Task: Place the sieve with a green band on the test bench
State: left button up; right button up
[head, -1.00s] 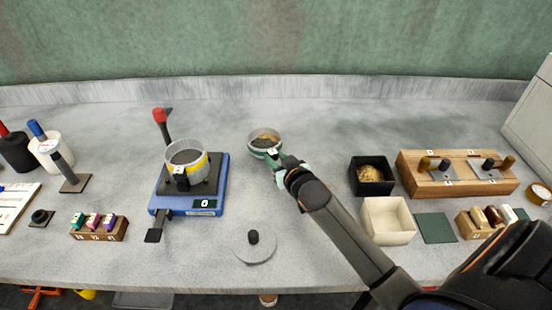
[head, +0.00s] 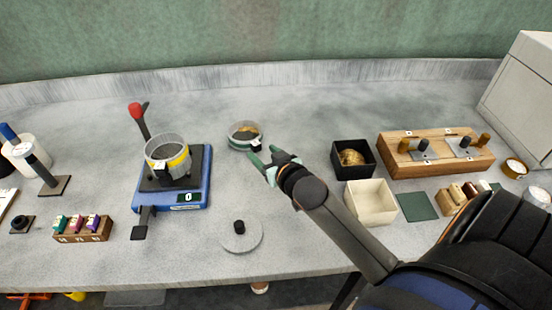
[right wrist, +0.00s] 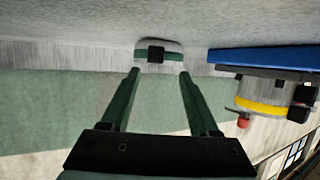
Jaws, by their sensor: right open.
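The sieve with a green band (head: 236,141) is a round pale ring with brownish grain inside. It sits upright on the grey bench (head: 300,120), right of the blue device. It also shows in the right wrist view (right wrist: 172,45), with a dark block on its near side. My right gripper (head: 260,160) is open and empty just in front of the sieve, with a small gap between them. In the right wrist view, the two green fingers (right wrist: 158,73) are spread and point toward the sieve. My left gripper is not in view.
A blue device (head: 180,202) carries a yellow-banded sieve (head: 178,161). A round grey lid (head: 241,247) lies in front. A black box (head: 369,172), a cream box (head: 389,218) and a wooden block (head: 450,165) stand right. The bench behind the sieve is clear.

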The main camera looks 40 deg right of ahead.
jog(key=v, duration=0.7)
jog(key=shift+r, duration=0.15)
